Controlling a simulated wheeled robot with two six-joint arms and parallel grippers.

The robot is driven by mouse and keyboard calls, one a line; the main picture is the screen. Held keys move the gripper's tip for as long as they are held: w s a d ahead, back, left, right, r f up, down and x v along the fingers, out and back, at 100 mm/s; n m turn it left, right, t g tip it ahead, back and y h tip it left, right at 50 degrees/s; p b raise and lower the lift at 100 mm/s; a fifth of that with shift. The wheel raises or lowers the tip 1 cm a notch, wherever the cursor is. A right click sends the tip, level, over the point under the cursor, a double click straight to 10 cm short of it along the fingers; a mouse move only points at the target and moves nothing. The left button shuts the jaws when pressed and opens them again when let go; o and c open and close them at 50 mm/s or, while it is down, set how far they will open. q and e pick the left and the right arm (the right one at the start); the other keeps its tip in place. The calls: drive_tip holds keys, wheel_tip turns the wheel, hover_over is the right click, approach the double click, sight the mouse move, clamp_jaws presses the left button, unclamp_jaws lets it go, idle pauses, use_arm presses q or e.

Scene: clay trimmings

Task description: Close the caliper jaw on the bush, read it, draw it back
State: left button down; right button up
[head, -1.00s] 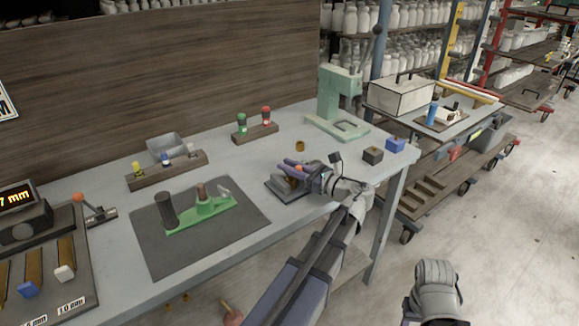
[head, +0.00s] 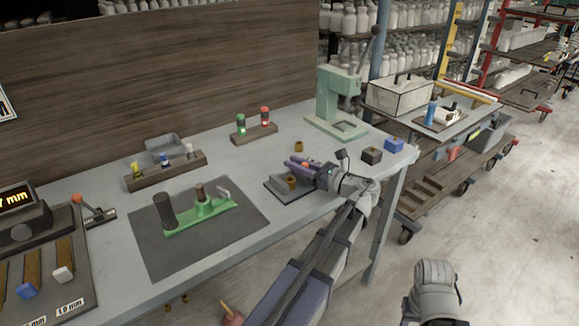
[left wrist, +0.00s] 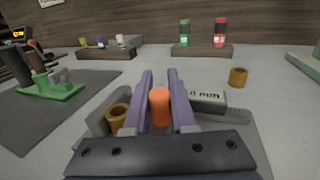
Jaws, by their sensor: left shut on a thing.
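The caliper, a dark plate (head: 273,188) with a fixed block and a sliding jaw, lies near the front edge of the bench. A brass bush (head: 291,182) stands on it; the bush also shows in the left wrist view (left wrist: 118,115), left of my fingers. My left gripper (head: 300,163) is over the caliper, its fingers closed around an orange knob (left wrist: 159,106). Behind the fingers is a pale readout (left wrist: 206,98) ending in "mm"; its number is partly hidden. Whether the jaw touches the bush is hidden. My right gripper's fingers are out of sight.
A second brass bush (head: 299,146) stands behind the caliper. A green stand (head: 200,214) on a grey mat (head: 150,240) is to the left. A light-green press (head: 337,105), a dark block (head: 372,155) and a blue block (head: 394,145) are to the right.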

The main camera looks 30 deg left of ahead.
use_arm(q)
drive_tip(key=c, duration=0.7)
unclamp_jaws()
drive_tip(key=shift+c, duration=0.2)
drive_tip(key=shift+d, duration=0.1)
drive_tip(key=d, duration=0.7)
drive_tip(key=shift+s+d, duration=0.3)
drive_tip(key=shift+d, duration=0.05)
